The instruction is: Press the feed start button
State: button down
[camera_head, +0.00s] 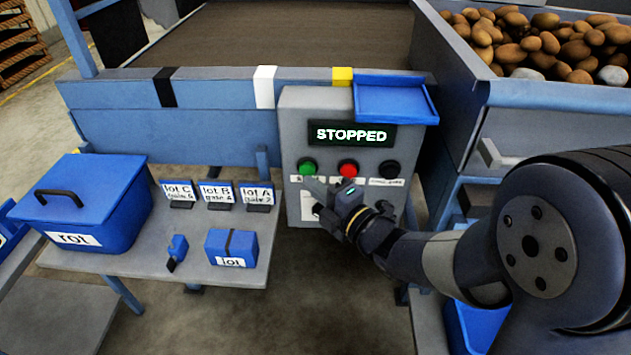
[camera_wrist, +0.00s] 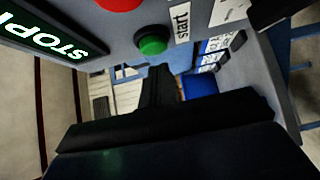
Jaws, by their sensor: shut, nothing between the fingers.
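The green button (camera_head: 308,167) sits at the left of the grey control panel (camera_head: 300,110), under a display (camera_head: 352,135) that reads STOPPED. In the wrist view the green button (camera_wrist: 152,42) has a label (camera_wrist: 181,24) reading "start" beside it. My gripper (camera_head: 308,183) is shut and empty, with its tips just below the green button in the head view. In the wrist view my gripper (camera_wrist: 160,75) points toward the button. Whether the tips touch it I cannot tell.
A red button (camera_head: 348,167) and a black knob (camera_head: 389,169) are right of the green one. A blue tray (camera_head: 395,100) juts from the panel's upper right. Potatoes (camera_head: 540,42) fill a bin at upper right.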

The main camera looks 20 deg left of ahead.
jog(key=shift+w+a, duration=0.25)
jog(key=shift+w, duration=0.45)
